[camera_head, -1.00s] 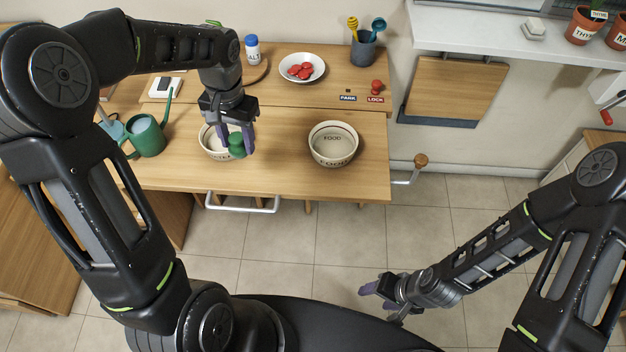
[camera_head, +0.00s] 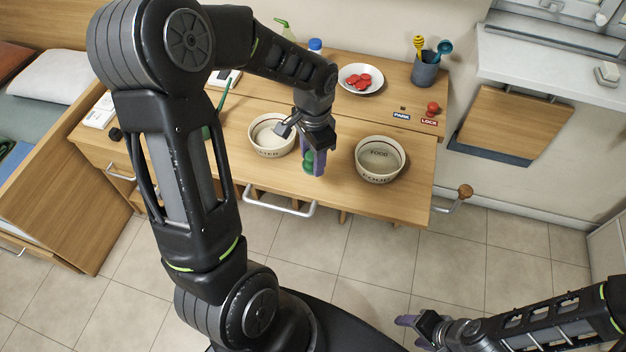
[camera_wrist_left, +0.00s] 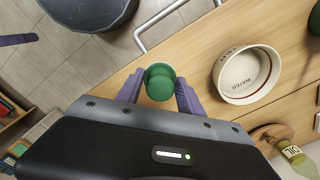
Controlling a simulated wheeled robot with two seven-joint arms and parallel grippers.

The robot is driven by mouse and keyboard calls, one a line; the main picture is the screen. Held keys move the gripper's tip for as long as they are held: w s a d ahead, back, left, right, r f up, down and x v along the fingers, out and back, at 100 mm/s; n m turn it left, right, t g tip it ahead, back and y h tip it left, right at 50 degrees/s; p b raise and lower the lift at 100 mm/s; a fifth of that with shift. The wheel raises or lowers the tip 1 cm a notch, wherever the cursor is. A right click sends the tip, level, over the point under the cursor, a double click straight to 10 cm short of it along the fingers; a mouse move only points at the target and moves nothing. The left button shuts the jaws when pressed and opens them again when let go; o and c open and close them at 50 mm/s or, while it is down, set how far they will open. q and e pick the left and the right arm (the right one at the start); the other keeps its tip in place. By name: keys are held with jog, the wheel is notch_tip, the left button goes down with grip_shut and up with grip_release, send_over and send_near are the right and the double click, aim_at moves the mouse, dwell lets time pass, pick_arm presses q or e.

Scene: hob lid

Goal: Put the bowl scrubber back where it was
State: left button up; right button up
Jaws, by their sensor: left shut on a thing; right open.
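My left gripper (camera_head: 314,160) is shut on the bowl scrubber, a round green knob-shaped thing (camera_head: 308,162), and holds it over the wooden desk between the two bowls. In the left wrist view the scrubber (camera_wrist_left: 159,82) sits between the purple fingers. The cream WATER bowl (camera_head: 261,146) is left of the gripper, apart from it; it also shows in the left wrist view (camera_wrist_left: 240,92). The cream FOOD bowl (camera_head: 378,176) is to the right. The scrubber's underside is hidden. My right gripper (camera_head: 416,330) is open and empty, low over the floor.
A plate of red pieces (camera_head: 361,79), a grey cup with utensils (camera_head: 425,70) and a red knob by the PARK and LOCK labels (camera_head: 432,108) stand at the desk's back. A silver rail (camera_head: 279,208) runs along the front edge. A green watering can is mostly hidden behind my arm.

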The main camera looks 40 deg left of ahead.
pick_arm(q)
send_over(313, 187)
notch_tip(313, 187, down, 4)
jog(key=shift+a+f, duration=0.1)
jog(key=shift+f, duration=0.1)
jog(key=shift+f+p, duration=0.3)
jog(key=shift+f, duration=1.55)
jog(key=shift+f, duration=0.15)
jog(key=o, duration=1.2)
notch_tip(313, 187, up, 12)
jog(key=shift+r+b, duration=0.2)
jog(key=shift+b, duration=0.1)
jog(key=shift+f, duration=0.1)
